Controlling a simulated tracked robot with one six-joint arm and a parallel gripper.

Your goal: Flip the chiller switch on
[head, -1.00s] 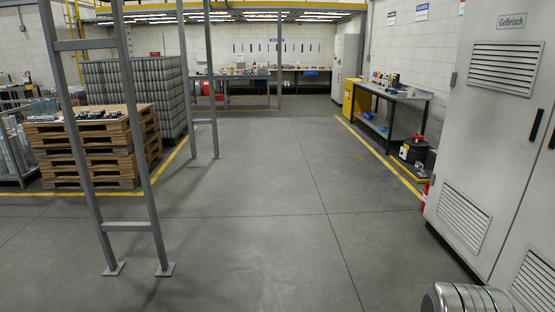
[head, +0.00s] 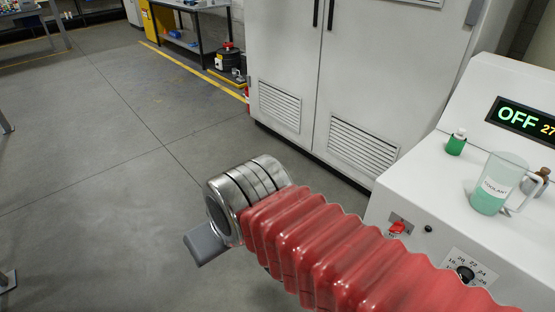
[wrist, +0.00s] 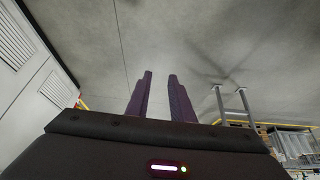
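The chiller (head: 400,190) is a white console at the right of the head view. Its display (head: 522,120) reads OFF in green, with orange digits cut off at the frame edge. A small red switch (head: 397,228) sits on a metal plate on its front panel, close to a black button. My gripper (head: 205,246) is left of the chiller, beyond my arm's red bellows, and is apart from the switch. In the wrist view its two fingers (wrist: 160,95) stand apart with nothing between them. The chiller and switch are not in the wrist view.
A dial (head: 465,273) with numbers is partly covered by my arm. A coolant jug (head: 490,192) and a small green bottle (head: 456,143) stand on the chiller. Grey cabinets (head: 340,60) stand behind.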

